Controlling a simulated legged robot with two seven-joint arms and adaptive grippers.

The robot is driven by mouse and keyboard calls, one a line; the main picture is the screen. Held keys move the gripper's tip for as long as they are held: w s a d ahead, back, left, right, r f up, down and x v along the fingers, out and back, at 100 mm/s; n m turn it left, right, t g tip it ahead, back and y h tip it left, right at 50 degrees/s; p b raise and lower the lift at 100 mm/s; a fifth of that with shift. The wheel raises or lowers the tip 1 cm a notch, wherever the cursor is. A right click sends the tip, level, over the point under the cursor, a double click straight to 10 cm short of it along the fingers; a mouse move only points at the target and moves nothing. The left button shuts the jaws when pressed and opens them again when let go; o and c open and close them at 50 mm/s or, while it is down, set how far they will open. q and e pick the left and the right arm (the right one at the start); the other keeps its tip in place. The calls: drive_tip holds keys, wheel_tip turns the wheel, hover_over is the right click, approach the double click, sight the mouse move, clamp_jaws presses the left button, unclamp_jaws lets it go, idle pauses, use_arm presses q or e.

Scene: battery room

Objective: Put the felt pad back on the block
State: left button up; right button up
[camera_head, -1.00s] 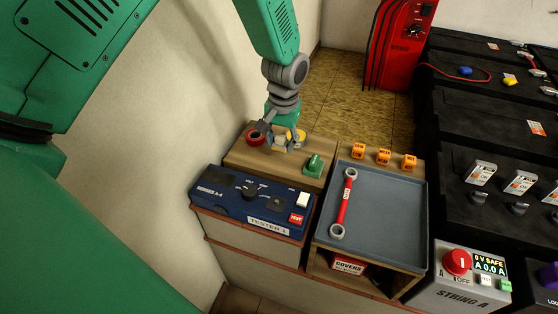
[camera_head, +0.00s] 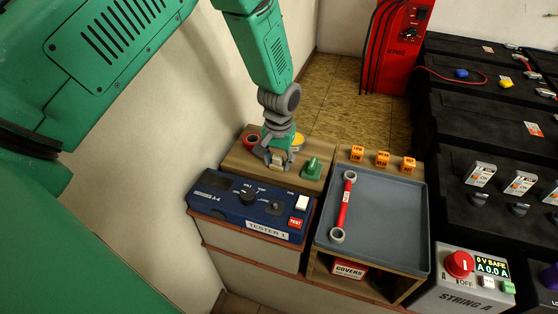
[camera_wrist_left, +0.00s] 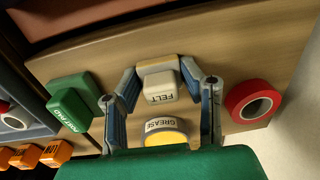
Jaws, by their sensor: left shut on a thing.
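The felt pad (camera_wrist_left: 159,86) has a cream grip marked FELT and a pale yellow-white base. My left gripper (camera_head: 277,164) is shut on it, with one finger on either side; the left wrist view shows the fingertips (camera_wrist_left: 160,70) at its base. The pad is over the front part of the wooden block (camera_head: 237,160) behind the tester. I cannot tell whether its base touches the wood. A green-handled pad (camera_head: 312,168) stands on the block to the right of it. My right gripper does not show.
A grease tin (camera_wrist_left: 165,133) sits between my fingers' bases, and a red tape roll (camera_wrist_left: 252,101) lies beside the gripper. The blue tester (camera_head: 250,203) stands in front of the block.

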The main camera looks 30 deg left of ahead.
sight(276, 156)
use_arm(q)
drive_tip(key=o, duration=1.1)
drive_tip(key=shift+s+a+f, duration=0.3)
drive_tip(key=shift+a+f, duration=0.1)
drive_tip(key=shift+a, duration=0.2)
drive_tip(key=shift+w+f, duration=0.1)
drive_tip(key=shift+f, duration=0.05)
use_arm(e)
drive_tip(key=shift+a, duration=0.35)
use_arm(q)
drive_tip(key=shift+d, duration=0.15)
drive_tip(key=r+p, duration=0.1)
drive_tip(key=r, duration=0.5)
drive_tip(key=r+p, duration=0.1)
drive_tip(key=r, duration=0.6)
drive_tip(key=shift+w+d+r+p, duration=0.1)
drive_tip(key=shift+w+d+p, duration=0.1)
drive_tip(key=shift+p, duration=0.1)
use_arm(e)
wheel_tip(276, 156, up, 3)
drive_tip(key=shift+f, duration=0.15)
